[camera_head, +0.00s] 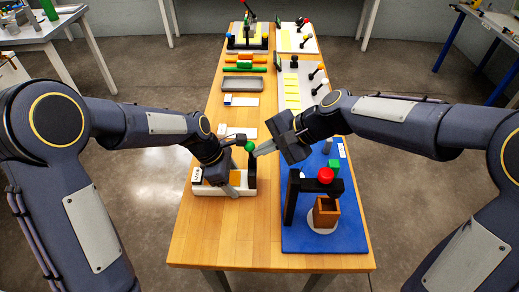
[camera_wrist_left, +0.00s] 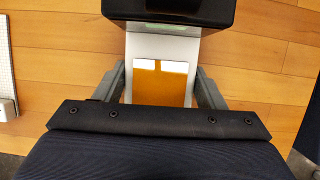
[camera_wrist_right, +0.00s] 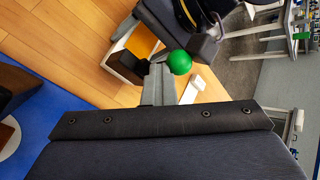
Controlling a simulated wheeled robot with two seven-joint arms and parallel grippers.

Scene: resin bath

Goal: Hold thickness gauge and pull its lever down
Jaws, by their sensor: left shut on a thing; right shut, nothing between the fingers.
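The thickness gauge (camera_head: 205,190) stands on the wooden table, with a white base, an orange pad and a black column (camera_head: 252,178). A green ball (camera_head: 249,146) tops its lever. My left gripper (camera_head: 231,185) is shut on the gauge's base; in the left wrist view (camera_wrist_left: 162,88) its fingers lie along both sides of the white base, beside the orange pad (camera_wrist_left: 158,90). My right gripper (camera_head: 258,152) is shut and empty, its tips right beside the green ball. In the right wrist view the ball (camera_wrist_right: 180,62) is just off the fingertips (camera_wrist_right: 160,70); contact cannot be told.
A grey tray (camera_head: 244,83) and white cards lie farther back. The table's front left is clear.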

